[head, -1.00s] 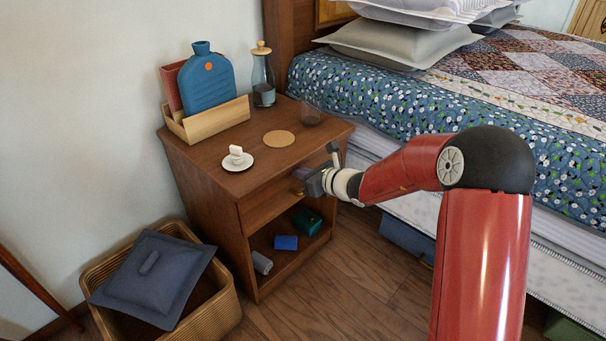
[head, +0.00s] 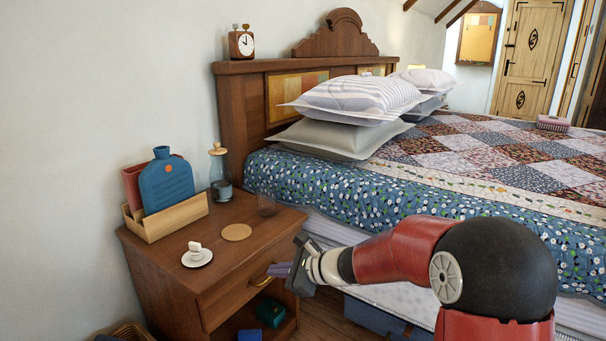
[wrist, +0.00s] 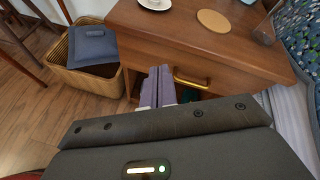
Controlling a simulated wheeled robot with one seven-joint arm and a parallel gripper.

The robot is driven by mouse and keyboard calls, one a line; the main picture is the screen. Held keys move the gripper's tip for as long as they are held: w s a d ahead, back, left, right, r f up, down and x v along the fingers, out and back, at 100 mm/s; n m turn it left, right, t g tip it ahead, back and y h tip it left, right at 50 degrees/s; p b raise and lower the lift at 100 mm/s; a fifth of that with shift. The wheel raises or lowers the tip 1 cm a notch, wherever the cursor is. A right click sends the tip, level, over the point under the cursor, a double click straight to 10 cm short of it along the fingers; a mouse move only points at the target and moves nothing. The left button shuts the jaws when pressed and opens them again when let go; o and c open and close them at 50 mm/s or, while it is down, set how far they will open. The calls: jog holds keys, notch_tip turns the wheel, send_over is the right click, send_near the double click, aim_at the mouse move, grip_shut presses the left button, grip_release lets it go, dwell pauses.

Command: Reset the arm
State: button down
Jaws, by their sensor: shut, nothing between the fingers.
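My gripper (head: 280,270) is at the front of the wooden nightstand (head: 160,275), close to the brass handle (head: 262,281) of its drawer. In the wrist view my gripper (wrist: 160,74) shows its two purple-grey fingers together with nothing between them. The brass handle (wrist: 190,80) is just right of the fingertips there. I cannot tell whether the fingers touch the drawer front. The drawer looks closed. My red arm reaches in from the lower right of the head view.
On the nightstand are a blue hot-water bottle (head: 166,182), a saucer (head: 197,258), a cork coaster (head: 236,232) and a glass (head: 266,204). The bed (head: 400,205) stands close on the right. A wicker basket (wrist: 72,78) is on the floor at the left.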

jog(key=s+d+r+n+h, duration=0.2)
jog(key=s+d+n+h, duration=0.2)
jog(key=s, duration=0.6)
jog(key=s+d+r+n+h, duration=0.1)
jog(key=s+d+n+h, duration=0.2)
jog(key=s+d+n, duration=0.5)
jog(key=s+d+r+n+h, duration=0.2)
jog(key=s+d+n+h, duration=0.2)
jog(key=s+d, duration=0.5)
jog(key=s+n, duration=0.2)
jog(key=s, duration=0.1)
jog(key=shift+s+d+r+h, duration=0.3)
jog(key=shift+d, duration=0.1)
